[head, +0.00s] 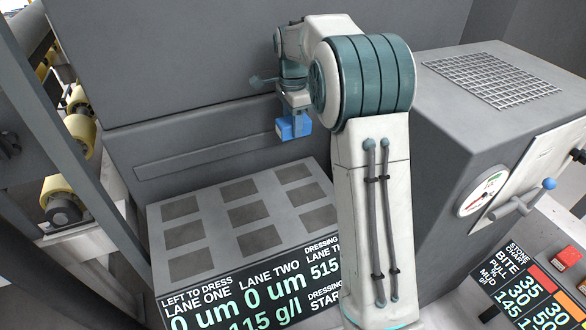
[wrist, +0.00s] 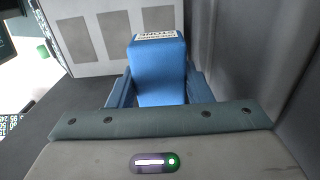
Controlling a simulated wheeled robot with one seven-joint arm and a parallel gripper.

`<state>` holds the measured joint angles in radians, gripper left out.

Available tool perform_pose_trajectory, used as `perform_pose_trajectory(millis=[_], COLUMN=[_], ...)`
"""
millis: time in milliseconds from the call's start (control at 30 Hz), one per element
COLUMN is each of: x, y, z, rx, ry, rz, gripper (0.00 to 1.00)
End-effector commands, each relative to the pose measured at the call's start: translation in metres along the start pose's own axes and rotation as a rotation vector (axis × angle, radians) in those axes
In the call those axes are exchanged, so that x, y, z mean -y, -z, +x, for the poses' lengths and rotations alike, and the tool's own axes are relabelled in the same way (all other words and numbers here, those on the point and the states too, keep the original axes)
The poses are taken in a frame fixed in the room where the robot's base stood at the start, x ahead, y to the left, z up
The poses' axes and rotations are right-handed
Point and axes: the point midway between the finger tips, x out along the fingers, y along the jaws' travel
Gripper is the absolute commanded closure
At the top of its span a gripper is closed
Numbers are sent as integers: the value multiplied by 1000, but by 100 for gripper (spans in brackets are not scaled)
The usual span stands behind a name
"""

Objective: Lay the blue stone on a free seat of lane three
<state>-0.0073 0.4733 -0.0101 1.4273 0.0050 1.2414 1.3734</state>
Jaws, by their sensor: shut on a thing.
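My gripper (head: 294,118) is shut on the blue stone (head: 293,129) and holds it up behind the slab's back right part. In the wrist view the blue stone (wrist: 158,75) sits between both fingers, with a white printed label at its far end. The slab (head: 160,213) has three columns of dark flat seats, all bare where I can see them. The right column, above the partly hidden third lane label, has a back seat (head: 293,172), a middle seat (head: 303,193) and a front seat (head: 319,217). My arm stands close beside this column and covers part of that label.
A display panel (head: 240,300) with lane names and figures lines the slab's front. A grey wall (head: 190,130) rises behind the slab. A grey cabinet (head: 450,130) with a grate, gauge and blue-knobbed lever stands right. Rollers (head: 80,130) and a post are at left.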

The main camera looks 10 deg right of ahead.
Motion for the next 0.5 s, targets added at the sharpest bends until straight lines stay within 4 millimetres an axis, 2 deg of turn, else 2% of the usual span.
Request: perform_pose_trajectory(millis=[33, 200, 300, 500], x=[-1, -1, 0, 0], y=[0, 1, 0, 0], z=[18, 60, 76, 92], rx=[1, 1, 1, 1], ry=[-5, -3, -1, -1], rz=[0, 0, 0, -1], gripper=[83, 83, 83, 83])
